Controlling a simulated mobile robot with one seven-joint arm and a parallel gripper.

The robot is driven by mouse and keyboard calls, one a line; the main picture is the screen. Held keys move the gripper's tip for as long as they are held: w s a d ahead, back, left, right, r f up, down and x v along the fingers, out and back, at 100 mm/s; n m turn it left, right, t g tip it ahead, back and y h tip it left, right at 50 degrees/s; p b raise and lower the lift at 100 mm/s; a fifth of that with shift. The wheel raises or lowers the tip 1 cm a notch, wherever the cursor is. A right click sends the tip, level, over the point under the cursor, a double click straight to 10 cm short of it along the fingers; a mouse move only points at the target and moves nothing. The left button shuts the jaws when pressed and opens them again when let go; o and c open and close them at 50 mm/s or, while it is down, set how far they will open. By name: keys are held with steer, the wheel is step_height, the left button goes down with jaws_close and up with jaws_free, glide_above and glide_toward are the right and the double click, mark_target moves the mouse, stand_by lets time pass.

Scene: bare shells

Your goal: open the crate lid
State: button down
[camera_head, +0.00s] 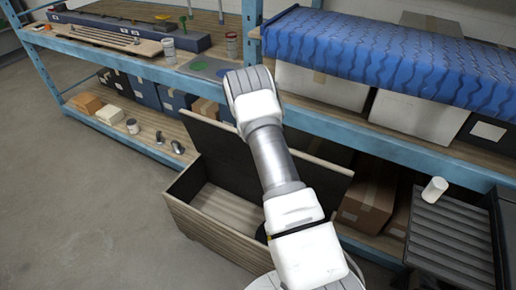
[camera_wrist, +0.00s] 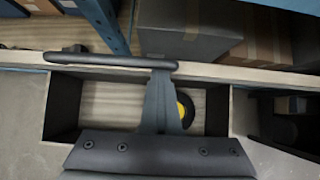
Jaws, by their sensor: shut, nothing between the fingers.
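The wooden crate (camera_head: 215,232) stands on the floor in front of the shelving. Its lid (camera_head: 222,145) is raised and stands roughly upright at the back, dark inner face toward me. In the wrist view the crate's dark side wall (camera_wrist: 64,105) shows, and the lid's edge (camera_wrist: 235,75) is a thin pale strip. A dark bar (camera_wrist: 105,60) lies along that strip. My gripper (camera_wrist: 161,75) is shut and empty over the crate, its tip by the bar; I cannot tell if they touch. My arm hides it in the head view.
A black and yellow wheel-like thing (camera_wrist: 185,108) lies in the crate, partly hidden. Blue-framed shelving (camera_head: 330,118) stands close behind the lid, with boxes (camera_head: 367,195) on its lower level. A dark ribbed tray (camera_head: 450,240) is to the right. Open floor (camera_head: 60,200) lies left.

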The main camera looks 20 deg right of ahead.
steer(key=w+d+r+p, duration=0.1)
steer(key=w+d, duration=0.4)
steer(key=d, duration=0.2)
steer(key=shift+w+d+r+p, duration=0.15)
steer(key=shift+d+r+p, duration=0.1)
steer(key=shift+p, duration=0.05)
steer(key=shift+a, duration=0.1)
stand_by(0.3)
steer(key=b+v, duration=0.1)
steer(key=v, duration=1.6)
steer(key=shift+r+b, duration=0.3)
steer(key=shift+b, duration=0.05)
